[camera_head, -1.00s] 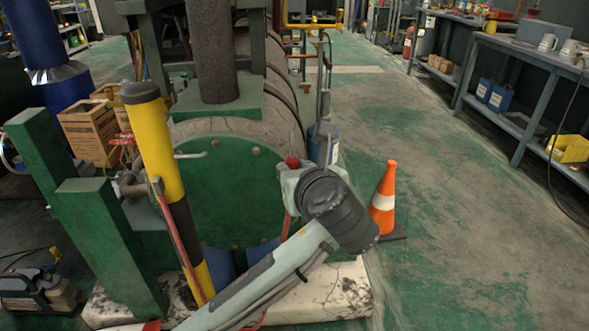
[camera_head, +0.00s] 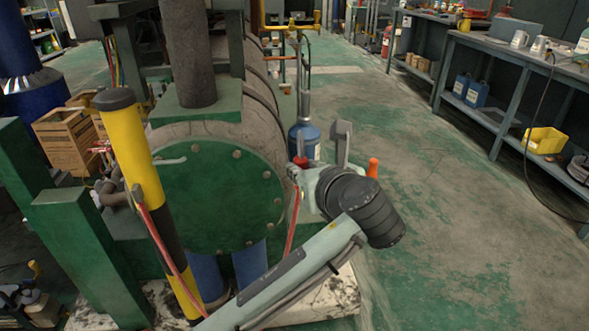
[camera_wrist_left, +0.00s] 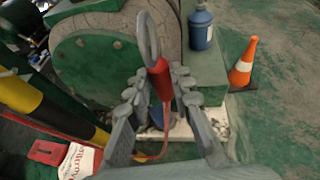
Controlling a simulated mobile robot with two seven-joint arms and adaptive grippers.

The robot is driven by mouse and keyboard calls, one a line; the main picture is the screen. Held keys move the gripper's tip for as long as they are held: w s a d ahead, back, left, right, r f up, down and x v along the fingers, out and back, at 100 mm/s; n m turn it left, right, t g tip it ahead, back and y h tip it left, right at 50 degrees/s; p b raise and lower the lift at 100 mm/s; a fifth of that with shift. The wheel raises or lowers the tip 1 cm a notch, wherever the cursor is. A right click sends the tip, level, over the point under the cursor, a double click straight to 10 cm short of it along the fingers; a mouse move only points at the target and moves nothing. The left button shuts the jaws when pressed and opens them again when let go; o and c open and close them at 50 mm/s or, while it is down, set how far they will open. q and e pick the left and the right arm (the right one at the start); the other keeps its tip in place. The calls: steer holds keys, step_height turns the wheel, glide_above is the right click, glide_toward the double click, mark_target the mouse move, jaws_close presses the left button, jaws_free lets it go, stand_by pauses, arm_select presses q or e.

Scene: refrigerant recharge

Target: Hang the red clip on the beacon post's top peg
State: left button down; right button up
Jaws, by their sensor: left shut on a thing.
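The red clip (camera_wrist_left: 160,80) shows in the left wrist view as a red body with a grey loop at its far end. My left gripper (camera_wrist_left: 158,88) is shut on it. In the head view the clip (camera_head: 300,162) is a small red tip beside my left gripper (camera_head: 318,165), in front of the green tank's right edge. A red line hangs from it. The yellow and black beacon post (camera_head: 130,140) stands to the left, well apart from the gripper. A thin pale peg (camera_head: 172,161) sticks out to its right. My right gripper is not in view.
The round green tank end (camera_head: 215,195) fills the space between post and gripper. A blue gas cylinder (camera_head: 304,140) stands behind the gripper. An orange cone (camera_wrist_left: 243,62) stands to the right. Open floor lies right.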

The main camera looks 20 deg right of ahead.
arm_select(q)
steer(key=shift+s+d, duration=0.25)
steer(key=shift+d, duration=0.7)
steer(key=shift+s+d, duration=0.25)
steer(key=shift+d, duration=0.65)
